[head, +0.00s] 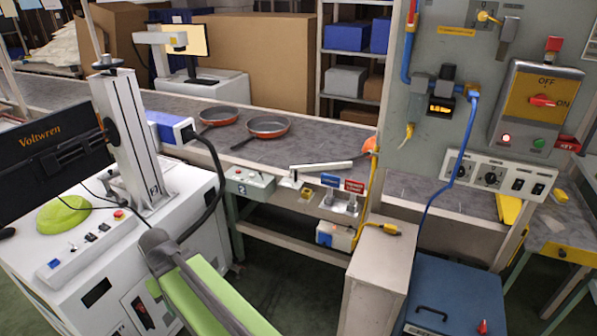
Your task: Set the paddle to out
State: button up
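No part is plainly marked as the paddle, and I cannot read "out" on any label. A pale flat bar (321,167) lies roughly level along the near edge of the conveyor (345,137). Its left end is at a small bracket. Below it, a blue label (329,181) and a red label (354,186) sit above small metal fittings (340,204) on the conveyor's front; their text is too small to read. A green and dark grey arm link, which looks like mine, enters at the bottom left. My gripper is not in view.
A white laser machine (150,255) stands left. A grey post (380,275), a blue box (450,295) and a panel with an ON/OFF switch (543,101) stand right.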

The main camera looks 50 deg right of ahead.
aim_at(295, 170)
jog(key=z, duration=0.05)
jog(key=i, duration=0.9)
jog(key=u, duration=0.1)
